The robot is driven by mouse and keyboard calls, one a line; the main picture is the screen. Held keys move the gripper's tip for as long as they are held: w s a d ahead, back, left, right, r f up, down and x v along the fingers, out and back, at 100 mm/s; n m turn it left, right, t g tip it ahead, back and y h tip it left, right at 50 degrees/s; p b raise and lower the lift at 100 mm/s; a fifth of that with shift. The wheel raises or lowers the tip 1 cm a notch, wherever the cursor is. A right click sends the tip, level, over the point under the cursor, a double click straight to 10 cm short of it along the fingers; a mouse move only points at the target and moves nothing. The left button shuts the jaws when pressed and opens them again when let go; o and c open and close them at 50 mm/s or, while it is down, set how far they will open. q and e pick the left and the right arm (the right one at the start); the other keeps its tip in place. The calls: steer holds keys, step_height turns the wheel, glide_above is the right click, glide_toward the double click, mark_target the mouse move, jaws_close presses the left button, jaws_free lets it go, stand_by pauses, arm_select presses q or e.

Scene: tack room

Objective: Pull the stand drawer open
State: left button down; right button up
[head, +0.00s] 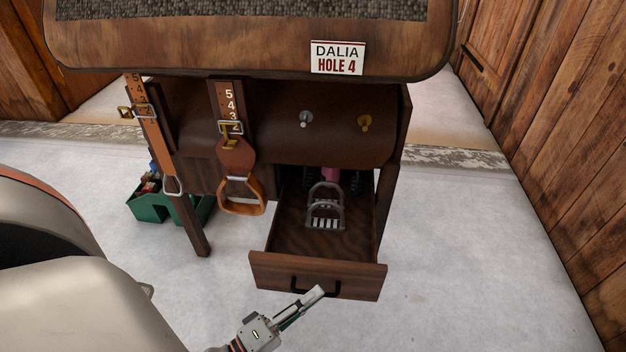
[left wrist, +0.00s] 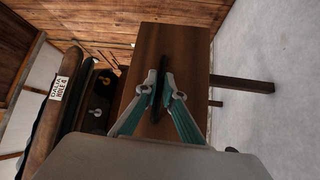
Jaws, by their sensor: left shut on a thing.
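The stand drawer (head: 350,282) is pulled out from the dark wooden stand (head: 190,170), and its inside shows. A dark bar handle (head: 296,283) is on its front. My left gripper (head: 314,296) is at the handle and shut on it. In the left wrist view the two fingers (left wrist: 160,90) close around the dark handle (left wrist: 164,66) in front of the brown drawer front (left wrist: 190,50). Inside the drawer lie a grey metal curry comb or similar tool (head: 325,205) and a pink item (head: 331,174), partly hidden farther back. My right gripper is not in view.
Leather straps with a stirrup (head: 242,192) hang left of the drawer. Two knobs (head: 306,119) sit above it. A green tote (head: 150,206) stands on the floor behind the stand's left leg. A plank wall (head: 565,130) is at right. The pale floor around the drawer is clear.

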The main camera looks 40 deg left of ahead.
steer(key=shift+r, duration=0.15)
arm_select(q)
steer(key=c, duration=2.3)
jaws_free()
steer(key=shift+a, duration=0.1)
steer(key=shift+o, duration=0.7)
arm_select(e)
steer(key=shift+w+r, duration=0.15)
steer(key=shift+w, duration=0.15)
arm_select(q)
steer(key=shift+r, duration=0.1)
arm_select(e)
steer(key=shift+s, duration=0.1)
